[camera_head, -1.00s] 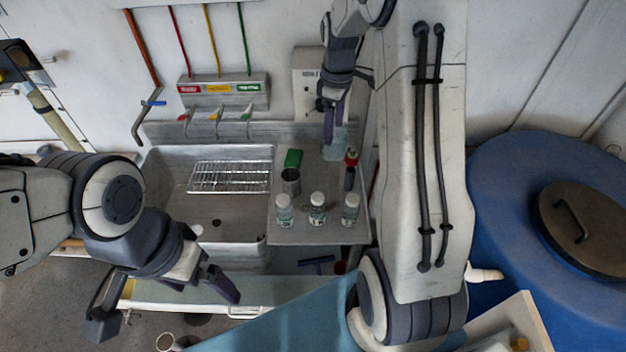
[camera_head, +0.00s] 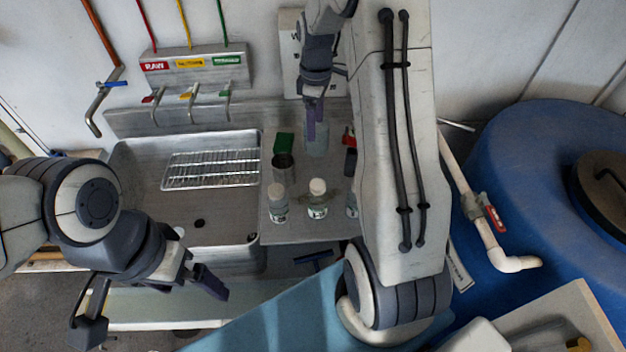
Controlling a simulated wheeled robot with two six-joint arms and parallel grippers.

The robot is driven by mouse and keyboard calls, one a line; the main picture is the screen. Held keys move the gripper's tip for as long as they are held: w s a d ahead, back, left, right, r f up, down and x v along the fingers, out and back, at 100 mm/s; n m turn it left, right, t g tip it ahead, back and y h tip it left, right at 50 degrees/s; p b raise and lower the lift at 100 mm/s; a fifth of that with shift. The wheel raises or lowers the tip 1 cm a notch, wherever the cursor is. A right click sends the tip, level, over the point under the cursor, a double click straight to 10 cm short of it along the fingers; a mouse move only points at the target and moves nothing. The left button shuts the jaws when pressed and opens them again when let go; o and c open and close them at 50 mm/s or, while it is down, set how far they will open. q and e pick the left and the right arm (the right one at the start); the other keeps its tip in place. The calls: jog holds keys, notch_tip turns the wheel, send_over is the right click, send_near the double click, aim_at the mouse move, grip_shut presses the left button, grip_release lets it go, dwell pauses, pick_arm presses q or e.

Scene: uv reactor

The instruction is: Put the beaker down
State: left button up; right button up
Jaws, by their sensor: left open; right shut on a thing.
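My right gripper (camera_head: 315,118) reaches down at the back of the steel drainboard (camera_head: 290,232), right of the sink. It is shut on a clear, bluish beaker (camera_head: 317,143). The beaker looks upright at the back of the drainboard. I cannot tell whether its base touches the surface. My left gripper (camera_head: 205,283) is open and empty in front of the sink, low on the left.
White-capped bottles (camera_head: 317,205) stand along the drainboard's front, one partly hidden by my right arm. The sink (camera_head: 200,222) holds a wire rack (camera_head: 212,170). A blue tank (camera_head: 540,160) is at right.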

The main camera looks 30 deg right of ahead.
jog(key=shift+f, duration=0.9)
notch_tip(320, 180, down, 10)
jog(key=shift+p, duration=0.95)
pick_arm(q)
jog(key=shift+r, duration=0.45)
jog(key=shift+f, duration=0.1)
pick_arm(e)
jog(key=shift+f, duration=0.1)
jog(key=shift+f, duration=0.15)
jog(key=o, duration=1.3)
